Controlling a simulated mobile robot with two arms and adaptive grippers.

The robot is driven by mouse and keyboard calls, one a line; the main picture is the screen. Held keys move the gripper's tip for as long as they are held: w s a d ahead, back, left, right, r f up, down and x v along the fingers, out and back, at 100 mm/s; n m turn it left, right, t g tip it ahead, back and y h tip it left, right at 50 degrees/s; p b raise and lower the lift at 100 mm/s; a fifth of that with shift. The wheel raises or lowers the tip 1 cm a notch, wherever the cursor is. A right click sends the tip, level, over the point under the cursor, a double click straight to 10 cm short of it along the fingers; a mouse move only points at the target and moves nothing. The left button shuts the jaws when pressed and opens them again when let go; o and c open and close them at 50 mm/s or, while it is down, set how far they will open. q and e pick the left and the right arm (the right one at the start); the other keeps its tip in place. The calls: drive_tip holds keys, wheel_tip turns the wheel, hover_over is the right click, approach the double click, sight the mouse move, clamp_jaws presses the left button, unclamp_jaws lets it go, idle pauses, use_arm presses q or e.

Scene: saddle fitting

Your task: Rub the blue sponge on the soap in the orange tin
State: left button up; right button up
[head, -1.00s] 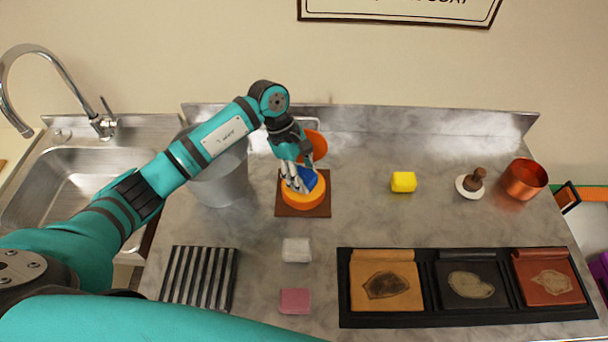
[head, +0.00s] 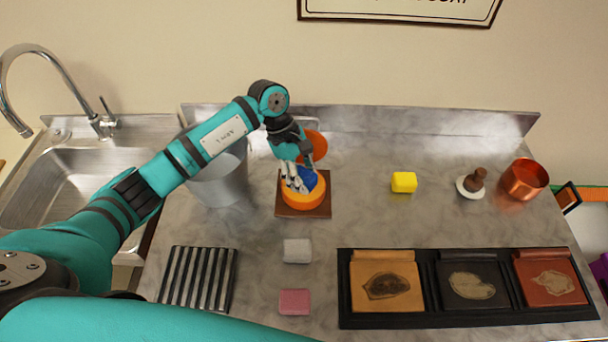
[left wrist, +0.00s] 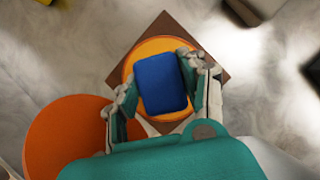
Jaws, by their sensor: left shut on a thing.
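The blue sponge (head: 308,179) is between the fingers of my left gripper (head: 298,182), which is shut on it. In the left wrist view the sponge (left wrist: 161,84) sits between both fingers of the gripper (left wrist: 165,92), over the orange tin (left wrist: 150,47). The tin (head: 304,202) stands on a brown square board (head: 287,211). The sponge is at the tin's opening; I cannot tell whether it touches the soap, which is hidden beneath it. My right gripper does not show.
A grey bucket (head: 220,185) stands left of the tin, and an orange round thing (head: 318,143) behind it. White (head: 297,251), pink (head: 294,302) and yellow (head: 404,182) blocks lie around. A black tray (head: 430,320) with leather pieces is at front right.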

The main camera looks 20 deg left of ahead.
sight(304, 175)
use_arm(q)
drive_tip(key=shift+f, duration=0.1)
drive_tip(key=shift+r+p, duration=0.4)
drive_tip(key=shift+r, duration=0.45)
drive_tip(key=shift+r+p, duration=0.95)
drive_tip(key=shift+r, duration=1.8)
